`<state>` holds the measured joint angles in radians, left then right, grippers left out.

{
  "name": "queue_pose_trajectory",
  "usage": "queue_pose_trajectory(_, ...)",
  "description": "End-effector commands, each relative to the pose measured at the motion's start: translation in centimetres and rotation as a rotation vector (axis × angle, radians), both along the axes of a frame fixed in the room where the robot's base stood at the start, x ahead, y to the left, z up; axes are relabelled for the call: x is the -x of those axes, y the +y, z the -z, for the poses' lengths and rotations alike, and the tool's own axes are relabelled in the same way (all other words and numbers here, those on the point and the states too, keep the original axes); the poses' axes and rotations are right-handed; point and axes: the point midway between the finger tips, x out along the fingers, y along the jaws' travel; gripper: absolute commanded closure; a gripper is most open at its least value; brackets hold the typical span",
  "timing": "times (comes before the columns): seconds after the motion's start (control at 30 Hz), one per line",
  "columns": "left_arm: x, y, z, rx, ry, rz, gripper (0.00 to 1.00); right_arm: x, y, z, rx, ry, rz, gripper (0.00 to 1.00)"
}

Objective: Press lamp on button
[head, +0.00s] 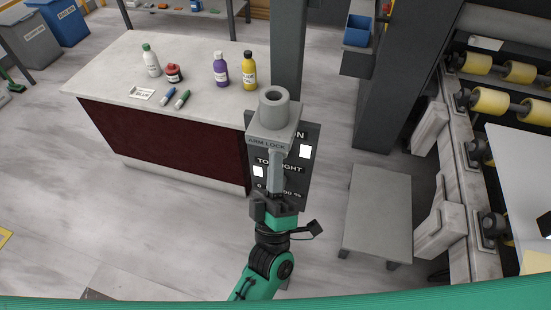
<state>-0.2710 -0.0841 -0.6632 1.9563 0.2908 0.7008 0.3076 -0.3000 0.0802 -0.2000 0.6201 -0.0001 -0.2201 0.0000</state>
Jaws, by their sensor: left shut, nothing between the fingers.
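A dark panel (298,189) with white lettering stands at the centre of the head view, in front of a grey column. The lettering is partly covered; "ON" and "TO LIGHT" can be read in part. My left gripper (275,193) is shut and empty, in front of the panel's lower part. Contact cannot be told. My right gripper is not in view.
A stone-topped counter (110,75) at left holds several bottles, a jar, two markers and a card. A low grey bench (378,215) stands right of the panel. A roller conveyor (490,72) runs along the right.

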Motion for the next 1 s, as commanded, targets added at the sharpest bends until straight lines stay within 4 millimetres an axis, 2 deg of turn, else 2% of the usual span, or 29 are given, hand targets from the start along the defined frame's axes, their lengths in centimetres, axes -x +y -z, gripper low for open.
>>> queue_pose_trajectory(0.17,0.0,-0.1,0.4,-0.007,0.012,0.004,1.0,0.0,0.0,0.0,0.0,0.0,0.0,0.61)
queue_pose_trajectory(0.73,5.2,1.6,0.3,-0.005,0.009,0.004,1.0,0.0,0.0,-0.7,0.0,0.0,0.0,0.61)
queue_pose_trajectory(1.0,5.7,1.8,0.3,-0.003,0.005,0.003,1.0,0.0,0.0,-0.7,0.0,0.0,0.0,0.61)
